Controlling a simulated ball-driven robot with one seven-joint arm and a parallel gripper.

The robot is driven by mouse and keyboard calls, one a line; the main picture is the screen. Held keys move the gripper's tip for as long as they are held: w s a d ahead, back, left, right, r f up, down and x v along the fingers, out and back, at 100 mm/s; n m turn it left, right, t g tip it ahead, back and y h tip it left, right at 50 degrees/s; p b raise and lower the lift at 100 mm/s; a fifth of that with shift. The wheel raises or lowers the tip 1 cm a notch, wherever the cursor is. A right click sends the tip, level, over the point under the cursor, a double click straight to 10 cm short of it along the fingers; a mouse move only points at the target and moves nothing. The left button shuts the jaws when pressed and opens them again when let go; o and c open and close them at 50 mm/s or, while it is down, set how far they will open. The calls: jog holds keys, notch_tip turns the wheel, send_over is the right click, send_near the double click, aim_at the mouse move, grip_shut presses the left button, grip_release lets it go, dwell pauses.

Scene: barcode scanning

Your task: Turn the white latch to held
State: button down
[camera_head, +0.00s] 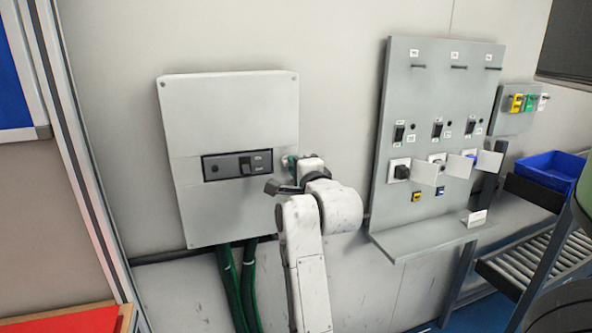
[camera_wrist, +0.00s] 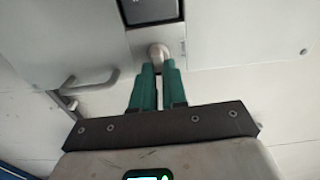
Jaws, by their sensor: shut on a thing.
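A grey wall box (camera_head: 235,110) hangs left of centre in the head view, with a dark switch panel (camera_head: 222,168) on its front. At its right edge is a small pale part, which I take for the white latch, mostly hidden by my arm. In the wrist view it shows as a pale round knob (camera_wrist: 158,51) just below the dark panel (camera_wrist: 150,8). My gripper (camera_wrist: 158,66), with green fingers, is shut on this knob at the fingertips; in the head view my gripper (camera_head: 288,162) is largely hidden. The latch's turn position cannot be read.
Green cables (camera_head: 238,285) run down below the box. To the right is a grey wall board (camera_head: 425,95) with switches, sockets and a bottom shelf. A blue bin (camera_head: 550,168) stands on a rack at far right. A grey bracket-like part (camera_wrist: 68,95) shows left in the wrist view.

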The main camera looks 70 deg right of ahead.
jog(key=shift+m, duration=0.4)
jog(key=shift+f, duration=0.1)
jog(key=c, duration=1.2)
grip_release()
jog(key=shift+o, duration=0.2)
jog(key=p+v, duration=0.1)
jog(key=v, duration=0.9)
jog(key=shift+s+a, duration=0.25)
jog(key=shift+s, duration=0.05)
